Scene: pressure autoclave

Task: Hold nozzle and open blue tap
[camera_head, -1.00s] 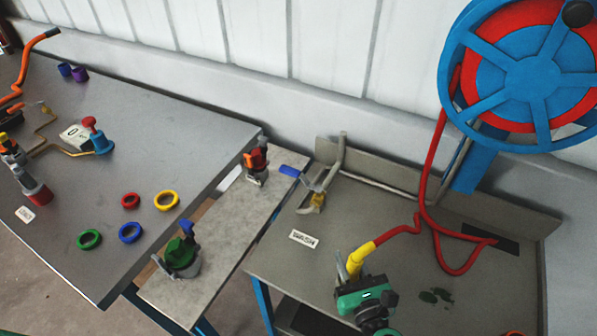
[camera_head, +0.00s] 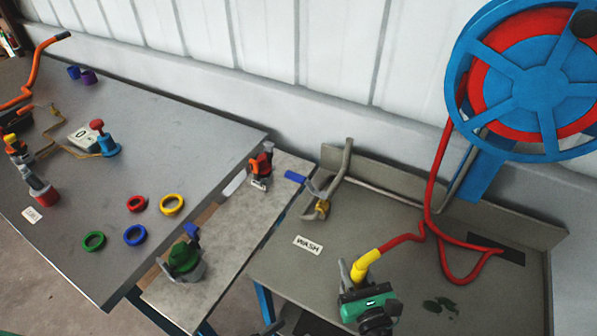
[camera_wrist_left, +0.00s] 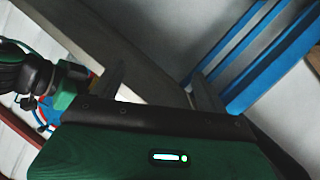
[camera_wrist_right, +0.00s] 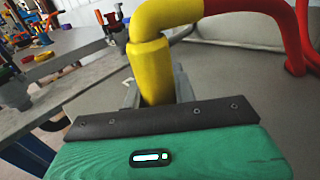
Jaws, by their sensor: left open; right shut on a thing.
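The yellow nozzle (camera_head: 365,263) on the end of the red hose is in my right gripper (camera_head: 352,276), low in the head view over the wash table. In the right wrist view, the nozzle (camera_wrist_right: 152,68) stands between the fingers of the shut gripper. The blue tap handle (camera_head: 295,176) is at the left edge of the wash table, by a grey bent pipe with a brass fitting (camera_head: 322,207). Nothing touches the handle. My left gripper (camera_wrist_left: 160,88) is open and empty in the left wrist view, with blue table legs beyond it. A dark tip shows at the head view's bottom edge.
The blue and red hose reel (camera_head: 530,85) stands at right, its red hose looping onto the wash table (camera_head: 390,225). The grey table at left carries coloured rings.

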